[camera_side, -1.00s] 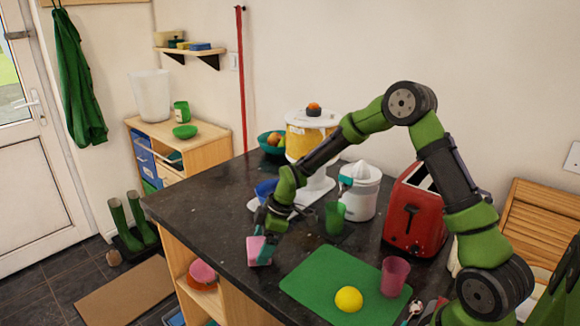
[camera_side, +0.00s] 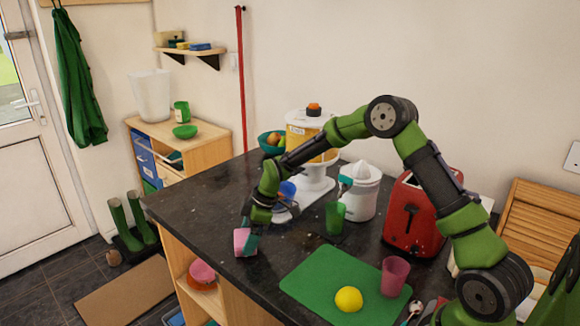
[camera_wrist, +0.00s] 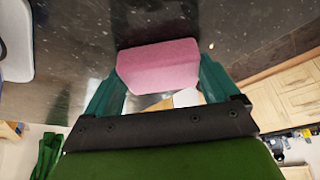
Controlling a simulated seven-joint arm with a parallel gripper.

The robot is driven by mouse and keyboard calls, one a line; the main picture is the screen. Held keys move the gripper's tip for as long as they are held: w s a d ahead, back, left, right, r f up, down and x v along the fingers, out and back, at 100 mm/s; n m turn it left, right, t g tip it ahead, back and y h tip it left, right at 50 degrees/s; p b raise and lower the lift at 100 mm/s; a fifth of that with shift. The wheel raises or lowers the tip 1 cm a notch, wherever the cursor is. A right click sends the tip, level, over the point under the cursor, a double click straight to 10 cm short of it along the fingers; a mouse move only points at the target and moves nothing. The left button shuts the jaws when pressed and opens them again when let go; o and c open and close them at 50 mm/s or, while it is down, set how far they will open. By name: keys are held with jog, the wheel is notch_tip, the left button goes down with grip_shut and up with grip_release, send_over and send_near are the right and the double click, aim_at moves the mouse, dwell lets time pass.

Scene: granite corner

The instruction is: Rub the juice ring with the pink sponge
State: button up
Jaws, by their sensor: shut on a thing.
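The pink sponge (camera_side: 244,243) is a small block near the front left edge of the dark granite counter. My gripper (camera_side: 252,236) is shut on it, with a teal finger on its near side. In the wrist view the pink sponge (camera_wrist: 158,66) spans between the two teal fingers of my gripper (camera_wrist: 160,88), with the dark counter beyond it. I cannot tell whether the sponge touches the counter. I cannot make out the juice ring in either view; the sponge and gripper may cover it.
A green cutting board (camera_side: 318,287) with a yellow lemon (camera_side: 348,299) and a pink cup (camera_side: 394,276) lies to the right. A green glass (camera_side: 335,217), a white juicer (camera_side: 360,190) and a red toaster (camera_side: 414,215) stand behind. The counter's left part (camera_side: 195,205) is clear.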

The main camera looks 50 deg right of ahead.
jog(key=shift+w+r, duration=0.15)
jog(key=shift+r, duration=0.35)
jog(key=shift+w+r, duration=0.15)
jog(key=shift+r, duration=3.4)
